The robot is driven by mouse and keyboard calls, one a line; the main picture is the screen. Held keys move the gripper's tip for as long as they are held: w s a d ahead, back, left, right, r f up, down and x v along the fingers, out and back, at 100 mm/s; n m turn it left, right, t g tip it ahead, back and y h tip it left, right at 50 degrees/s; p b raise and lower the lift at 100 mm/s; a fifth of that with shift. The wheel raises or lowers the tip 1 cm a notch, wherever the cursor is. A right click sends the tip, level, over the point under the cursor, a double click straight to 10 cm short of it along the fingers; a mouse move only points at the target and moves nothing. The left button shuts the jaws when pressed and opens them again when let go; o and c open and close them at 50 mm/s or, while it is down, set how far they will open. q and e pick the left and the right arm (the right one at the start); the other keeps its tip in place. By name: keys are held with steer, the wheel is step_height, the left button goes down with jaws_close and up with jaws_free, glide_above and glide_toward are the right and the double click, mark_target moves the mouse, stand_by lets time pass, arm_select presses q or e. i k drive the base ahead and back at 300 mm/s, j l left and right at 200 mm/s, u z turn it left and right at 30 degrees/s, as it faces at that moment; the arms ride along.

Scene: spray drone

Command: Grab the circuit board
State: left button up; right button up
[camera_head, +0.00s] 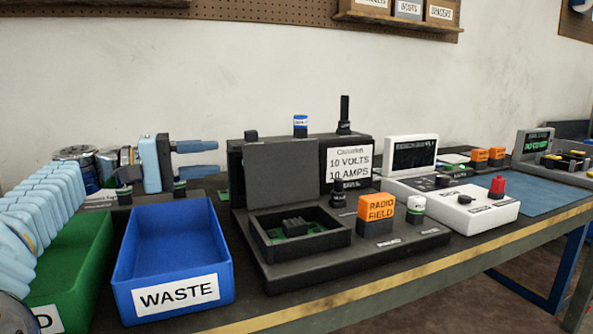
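A green circuit board (300,231) with a black finned part on it lies inside the open-topped black tray of the test fixture (390,244). The fixture's flat dark lid (281,171) stands up behind the tray. My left gripper (207,160) is at the left, above the back of the blue waste bin. Its two blue fingers point right and are apart, with nothing between them. It is to the left of the fixture and clear of the board. My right gripper is not in view.
A blue WASTE bin (225,262) and a green bin (97,238) stand left of the fixture. An orange RADIO FIELD block (375,214) and a white-capped knob (416,208) sit right of the tray. A white control box (466,211) and a blue mat (545,198) are further right.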

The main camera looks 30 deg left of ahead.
mark_target(294, 227)
steer(key=k+l, duration=0.35)
steer(key=l, duration=0.2)
steer(key=k+l, duration=0.35)
steer(key=l, duration=0.15)
steer(key=k+l, duration=0.35)
steer(key=l, duration=0.2)
